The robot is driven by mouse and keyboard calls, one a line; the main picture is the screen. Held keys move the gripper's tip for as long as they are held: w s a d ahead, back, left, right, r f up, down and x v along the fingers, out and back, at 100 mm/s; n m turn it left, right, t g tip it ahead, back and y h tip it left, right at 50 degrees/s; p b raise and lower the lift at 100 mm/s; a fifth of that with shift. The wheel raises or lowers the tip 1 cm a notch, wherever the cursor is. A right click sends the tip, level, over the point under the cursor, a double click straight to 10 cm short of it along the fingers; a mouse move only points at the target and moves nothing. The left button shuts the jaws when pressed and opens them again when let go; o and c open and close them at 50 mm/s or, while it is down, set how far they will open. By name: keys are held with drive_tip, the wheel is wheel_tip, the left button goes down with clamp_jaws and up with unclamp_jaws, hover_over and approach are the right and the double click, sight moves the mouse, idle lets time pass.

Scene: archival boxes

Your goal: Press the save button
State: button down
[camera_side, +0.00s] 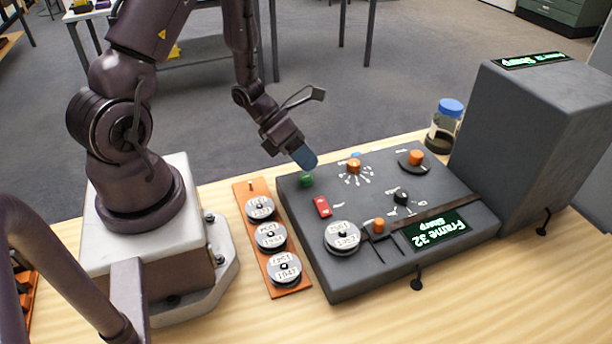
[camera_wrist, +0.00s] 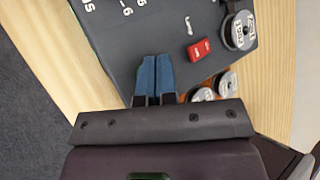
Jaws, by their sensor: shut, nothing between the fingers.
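The dark grey control panel (camera_side: 360,270) stands on the wooden table. A small green button (camera_side: 306,180) is at its far left corner, and a red switch (camera_side: 322,206) is nearer the front; the red switch also shows in the wrist view (camera_wrist: 199,49). I cannot read which control is labelled save. My gripper (camera_side: 304,158) points down with its blue fingertips together, just above and behind the green button; I cannot tell whether they touch it. In the wrist view, the shut fingertips (camera_wrist: 156,62) are over the panel, and the green button is not visible there.
Orange knobs (camera_side: 354,166) (camera_side: 416,157), a black knob (camera_side: 401,196) and a reel (camera_side: 342,237) sit on the panel. An orange rack (camera_side: 290,291) of reels stands left; a jar (camera_side: 445,125) and grey box (camera_side: 530,130) stand right.

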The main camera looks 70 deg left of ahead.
sight(306, 175)
drive_tip(key=shift+f, duration=0.4)
drive_tip(key=shift+f, duration=0.45)
idle(0.7)
idle(0.4)
drive_tip(key=shift+r, duration=0.9)
drive_tip(key=shift+r, duration=2.5)
idle(0.9)
